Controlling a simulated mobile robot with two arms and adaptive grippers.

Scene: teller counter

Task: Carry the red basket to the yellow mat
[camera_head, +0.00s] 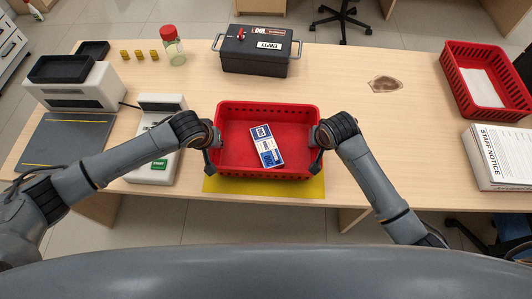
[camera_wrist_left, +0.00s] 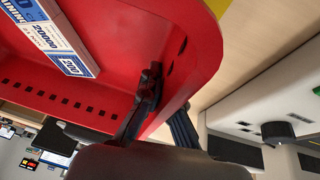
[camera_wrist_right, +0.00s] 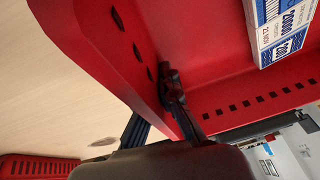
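The red basket (camera_head: 232,112) is at the middle of the counter's front in the head view, with a blue and white banknote bundle (camera_head: 266,146) inside. The yellow mat (camera_head: 265,188) shows along the basket's front edge; the rest of it is hidden beneath the basket. My left gripper (camera_head: 210,160) is shut on the basket's left wall, one finger inside and one outside, as the left wrist view (camera_wrist_left: 165,100) shows. My right gripper (camera_head: 318,160) is shut on the right wall the same way, seen in the right wrist view (camera_wrist_right: 170,100). I cannot tell whether the basket touches the mat.
A black cash box (camera_head: 255,58) stands behind the basket. A white card terminal (camera_head: 157,140) is close on its left. A second red basket (camera_head: 478,75) and a staff notice stack (camera_head: 497,155) are at the right. The counter right of the basket is mostly clear.

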